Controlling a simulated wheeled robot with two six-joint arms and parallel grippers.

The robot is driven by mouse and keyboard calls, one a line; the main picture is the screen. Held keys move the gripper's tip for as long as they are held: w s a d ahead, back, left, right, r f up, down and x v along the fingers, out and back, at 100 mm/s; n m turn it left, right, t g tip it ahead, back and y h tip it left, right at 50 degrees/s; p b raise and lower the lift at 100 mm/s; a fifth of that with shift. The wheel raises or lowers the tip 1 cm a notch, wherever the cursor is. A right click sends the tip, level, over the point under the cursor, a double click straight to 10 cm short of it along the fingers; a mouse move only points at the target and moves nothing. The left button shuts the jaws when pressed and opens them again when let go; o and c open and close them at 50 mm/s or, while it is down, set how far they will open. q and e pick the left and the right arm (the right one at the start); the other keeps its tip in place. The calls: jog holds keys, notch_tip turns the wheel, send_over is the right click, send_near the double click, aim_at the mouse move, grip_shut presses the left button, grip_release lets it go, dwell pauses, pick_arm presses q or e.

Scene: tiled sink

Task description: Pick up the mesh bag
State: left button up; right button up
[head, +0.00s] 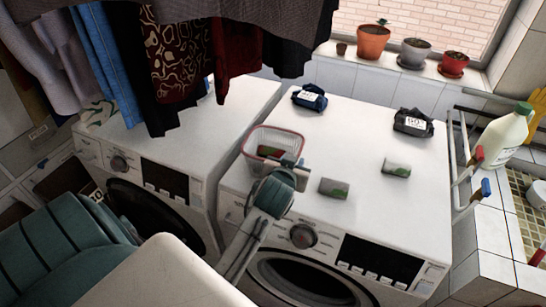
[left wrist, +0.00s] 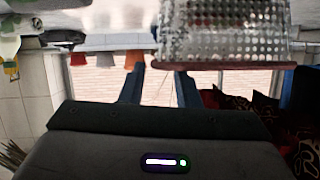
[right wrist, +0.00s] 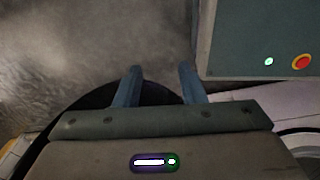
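A pale, crumpled thing with green marks (head: 97,112) lies at the far left on the left washing machine. It may be the mesh bag, but it is too small and partly covered by hanging clothes to be sure. My left gripper (head: 290,167) is over the front of the right machine, at the near side of a pink-rimmed basket, well to the right of that pale thing. In the left wrist view its fingers (left wrist: 159,88) are apart and empty. My right gripper (right wrist: 158,86) is low over the floor, fingers apart and empty; the head view does not show it.
The translucent basket (head: 247,143) stands on the right machine (head: 350,125), with two dark labelled packs (head: 310,97) and two small green-and-white blocks (head: 396,168). Clothes hang low over the left machine (head: 215,125). Flower pots (head: 373,42) line the sill. A bottle (head: 503,138) stands right.

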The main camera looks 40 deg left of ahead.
pick_arm(q)
jog(key=shift+w+p, duration=0.3)
jog(key=shift+w, duration=0.05)
jog(key=p+x, duration=0.2)
jog(key=x, duration=0.1)
jog(key=shift+w+f, duration=0.15)
jog(key=shift+w, duration=0.25)
jog(key=shift+w+a+f, duration=0.1)
jog(key=shift+w+f, duration=0.15)
jog(key=shift+c, duration=0.4)
grip_shut()
